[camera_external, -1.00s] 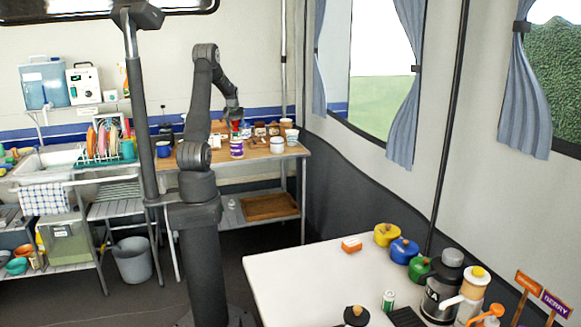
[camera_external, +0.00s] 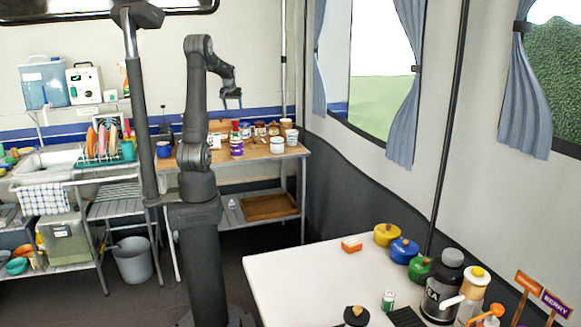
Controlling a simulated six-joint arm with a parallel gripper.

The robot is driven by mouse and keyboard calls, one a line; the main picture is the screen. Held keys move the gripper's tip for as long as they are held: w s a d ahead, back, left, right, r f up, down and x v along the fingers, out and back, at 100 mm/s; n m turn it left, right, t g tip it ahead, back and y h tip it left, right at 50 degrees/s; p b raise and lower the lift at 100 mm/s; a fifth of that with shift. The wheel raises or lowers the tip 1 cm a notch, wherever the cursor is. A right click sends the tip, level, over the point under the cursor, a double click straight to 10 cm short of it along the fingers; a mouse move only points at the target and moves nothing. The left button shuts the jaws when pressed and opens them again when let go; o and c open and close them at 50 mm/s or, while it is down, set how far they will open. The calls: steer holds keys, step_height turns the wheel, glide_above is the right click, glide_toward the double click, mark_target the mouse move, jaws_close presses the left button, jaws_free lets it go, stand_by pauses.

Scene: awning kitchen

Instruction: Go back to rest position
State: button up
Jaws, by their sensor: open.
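My gripper (camera_external: 232,101) is raised in the air above the wooden counter (camera_external: 262,152) at the back wall. Its fingers point down and are open, with nothing seen between them. It is clear of the jars and cups below it. My arm stands nearly upright on its base, with the forearm bent over to the right.
Several jars and cups, including a purple-and-white jar (camera_external: 236,147) and a white cup (camera_external: 277,145), stand on the counter below my gripper. A dish rack (camera_external: 100,157) is to the left. A white table (camera_external: 300,285) with several canisters is at the front right.

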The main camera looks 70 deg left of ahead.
mark_target(236, 124)
steer(key=shift+f, duration=0.1)
steer(key=x, duration=1.2)
steer(key=shift+f, duration=0.25)
step_height(236, 124, up, 3)
steer(key=shift+r, duration=0.8)
